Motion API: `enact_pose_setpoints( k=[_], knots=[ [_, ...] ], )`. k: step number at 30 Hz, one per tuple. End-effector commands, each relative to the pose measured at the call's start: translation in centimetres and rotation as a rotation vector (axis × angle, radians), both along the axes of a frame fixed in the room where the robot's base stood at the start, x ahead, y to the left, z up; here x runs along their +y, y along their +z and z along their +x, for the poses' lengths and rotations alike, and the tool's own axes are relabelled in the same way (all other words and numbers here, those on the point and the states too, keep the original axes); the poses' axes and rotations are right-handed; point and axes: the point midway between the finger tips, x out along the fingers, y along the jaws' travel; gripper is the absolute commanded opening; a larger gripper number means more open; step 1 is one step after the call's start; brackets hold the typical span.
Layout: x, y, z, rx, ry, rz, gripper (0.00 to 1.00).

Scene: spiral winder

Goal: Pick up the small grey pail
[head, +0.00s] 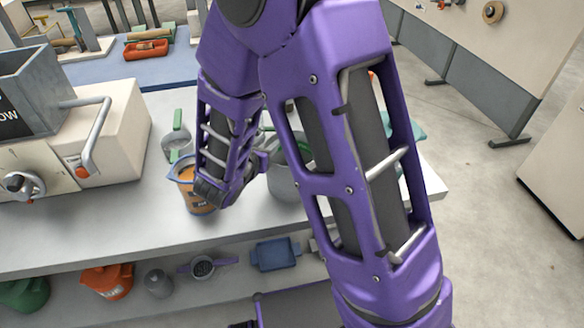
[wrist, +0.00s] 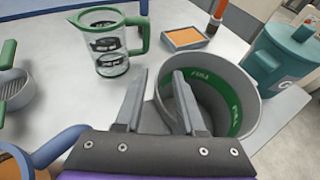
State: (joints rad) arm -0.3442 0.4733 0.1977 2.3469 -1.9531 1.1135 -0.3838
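The small grey pail (wrist: 238,82) stands upright at the right of centre in the wrist view, with a green lettered band inside its wall. In the head view the pail (head: 284,184) is partly hidden behind my purple arm. My gripper (wrist: 160,78) is open, its two grey fingers apart at the pail's left side. The right finger overlaps the pail's opening and the left finger is outside it, with the near left rim between them. Whether either finger touches the wall cannot be told. The fingers are hidden in the head view.
A glass jug with a green handle (wrist: 112,45), an orange-filled tray (wrist: 184,38) and a teal lidded bin (wrist: 283,58) stand around the pail. A blue-handled jug with orange contents (head: 188,172) is close to my wrist. A beige machine (head: 100,135) stands at the left.

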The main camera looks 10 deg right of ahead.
Motion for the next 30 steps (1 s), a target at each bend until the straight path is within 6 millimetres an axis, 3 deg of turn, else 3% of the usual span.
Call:
enact_pose_setpoints(
  k=[8,14,30],
  knots=[
    [-0.12,-0.09,0.24,-0.001,0.001,0.001,0.37],
    [-0.1,-0.08,0.22,-0.001,0.001,0.001,0.01],
    [-0.09,-0.07,0.21,-0.001,0.001,0.001,0.0]
  ],
)
